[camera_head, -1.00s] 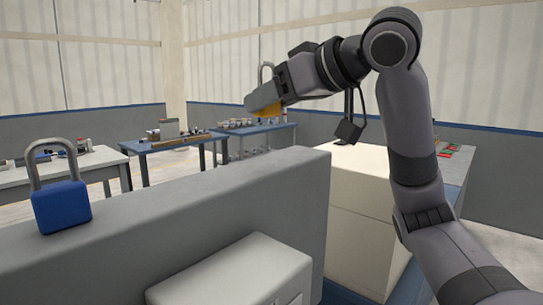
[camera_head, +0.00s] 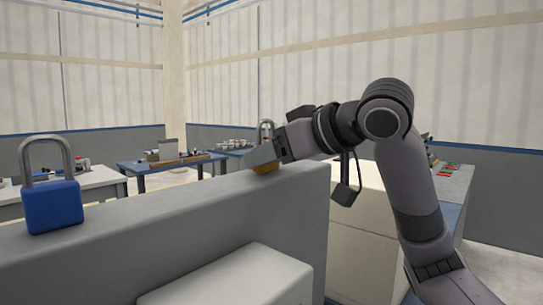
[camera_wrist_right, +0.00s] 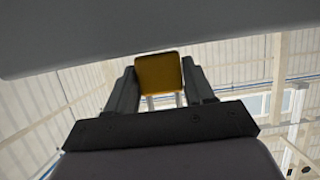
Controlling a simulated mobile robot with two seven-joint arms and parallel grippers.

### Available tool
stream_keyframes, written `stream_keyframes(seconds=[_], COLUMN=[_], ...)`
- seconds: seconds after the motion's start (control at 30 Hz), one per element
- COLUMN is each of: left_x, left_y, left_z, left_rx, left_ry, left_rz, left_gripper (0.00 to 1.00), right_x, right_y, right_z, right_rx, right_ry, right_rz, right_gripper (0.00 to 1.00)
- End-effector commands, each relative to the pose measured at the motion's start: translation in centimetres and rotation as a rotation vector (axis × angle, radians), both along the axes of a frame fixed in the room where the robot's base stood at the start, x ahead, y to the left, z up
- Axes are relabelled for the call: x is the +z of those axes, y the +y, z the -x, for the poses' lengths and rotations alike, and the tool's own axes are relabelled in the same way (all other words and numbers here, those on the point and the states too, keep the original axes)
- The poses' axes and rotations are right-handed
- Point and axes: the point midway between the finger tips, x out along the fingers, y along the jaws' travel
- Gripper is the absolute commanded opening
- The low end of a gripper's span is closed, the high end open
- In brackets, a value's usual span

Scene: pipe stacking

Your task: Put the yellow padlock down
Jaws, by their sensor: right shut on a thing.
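The yellow padlock (camera_head: 266,168) is held in my right gripper (camera_head: 262,156). Its shackle sticks up above the fingers, and most of its body is hidden behind them. In the right wrist view the yellow padlock (camera_wrist_right: 160,73) sits squarely between the two fingers of the right gripper (camera_wrist_right: 160,88). The padlock is low over the top of the grey wall (camera_head: 200,215), close to its far edge. I cannot tell whether it touches the wall top. My left gripper is out of view.
A blue padlock (camera_head: 53,205) stands upright on the wall top at the left. The wall top between it and my right gripper is clear. A white box (camera_head: 228,277) is at the wall's near side. Blue tables (camera_head: 148,168) with items stand behind.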

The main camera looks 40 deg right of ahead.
Motion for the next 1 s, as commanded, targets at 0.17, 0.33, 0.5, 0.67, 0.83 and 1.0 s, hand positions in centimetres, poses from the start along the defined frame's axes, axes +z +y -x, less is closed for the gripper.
stream_keyframes(seconds=[0.17,0.33,0.5,0.67,0.83,1.0], left_x=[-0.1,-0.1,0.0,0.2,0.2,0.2], left_y=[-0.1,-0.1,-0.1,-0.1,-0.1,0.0], left_z=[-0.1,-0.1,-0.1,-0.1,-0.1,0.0], left_rx=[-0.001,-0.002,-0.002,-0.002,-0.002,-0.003], left_ry=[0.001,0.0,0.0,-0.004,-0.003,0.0], left_rz=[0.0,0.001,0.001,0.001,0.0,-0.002], left_gripper=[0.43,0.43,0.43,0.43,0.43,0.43], right_x=[-0.3,-0.3,-0.1,0.6,2.1,3.4], right_y=[0.0,0.0,0.0,-0.1,-0.5,-0.7], right_z=[0.0,0.0,0.0,1.1,4.3,7.7], right_rx=[0.0,0.0,0.0,-0.001,-0.002,-0.002], right_ry=[0.0,0.0,0.0,-0.004,-0.007,-0.006], right_rz=[0.0,0.0,0.0,0.0,0.001,0.002], right_gripper=[0.69,0.78,0.78,0.78,0.78,0.78])
